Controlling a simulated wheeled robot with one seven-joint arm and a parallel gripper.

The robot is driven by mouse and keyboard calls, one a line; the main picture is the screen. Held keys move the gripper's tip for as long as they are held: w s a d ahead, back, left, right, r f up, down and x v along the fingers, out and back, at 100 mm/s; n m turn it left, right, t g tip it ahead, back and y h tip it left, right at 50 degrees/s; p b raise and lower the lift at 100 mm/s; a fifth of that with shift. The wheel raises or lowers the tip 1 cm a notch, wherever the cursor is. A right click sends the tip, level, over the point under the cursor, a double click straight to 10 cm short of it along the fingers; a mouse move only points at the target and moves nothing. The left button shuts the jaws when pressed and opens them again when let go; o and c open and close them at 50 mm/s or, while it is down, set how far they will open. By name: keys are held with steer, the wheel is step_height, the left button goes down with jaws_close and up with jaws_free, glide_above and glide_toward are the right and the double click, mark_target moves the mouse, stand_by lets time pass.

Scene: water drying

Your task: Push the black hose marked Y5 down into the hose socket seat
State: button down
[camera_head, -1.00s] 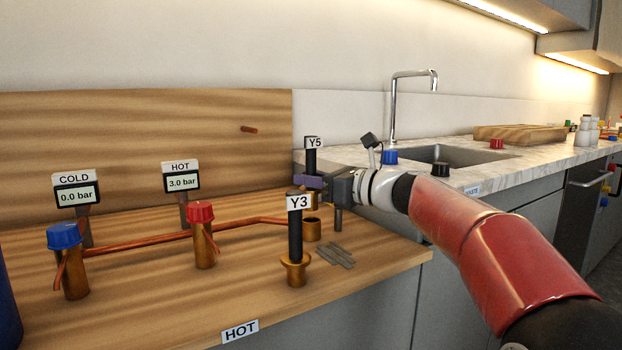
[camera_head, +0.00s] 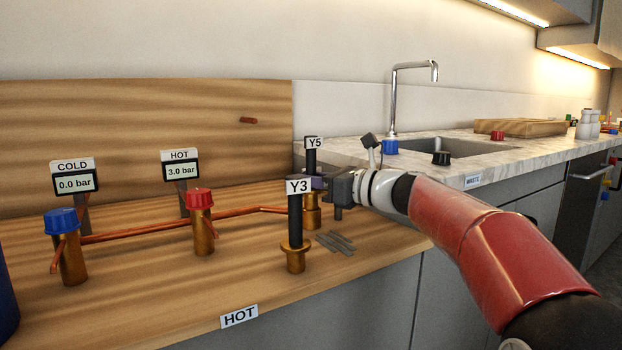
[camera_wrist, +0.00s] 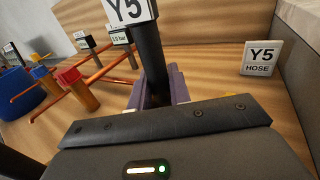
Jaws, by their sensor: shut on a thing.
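The black hose marked Y5 (camera_head: 311,158) stands upright at the back right of the wooden counter, its white tag on top. My gripper (camera_head: 316,184) is shut on it from the right. In the wrist view its purple fingers (camera_wrist: 158,90) flank the black hose (camera_wrist: 151,62). The brass hose socket (camera_head: 312,215) is directly below my gripper, in line with the hose. My fingers cover the socket's top, so I cannot tell how deep the hose sits.
The black hose Y3 (camera_head: 295,217) stands in a flanged brass socket (camera_head: 295,258) in front. Several grey strips (camera_head: 336,242) lie close to the right. A copper pipe (camera_head: 232,215) runs left to the red-capped valve (camera_head: 201,199). A Y5 HOSE sign (camera_wrist: 262,58) stands behind.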

mark_target(317, 195)
steer(key=shift+f+b, duration=1.15)
steer(key=shift+f, duration=0.5)
steer(key=c, duration=1.2)
jaws_free()
steer(key=v, duration=0.8)
steer(key=shift+a, duration=0.1)
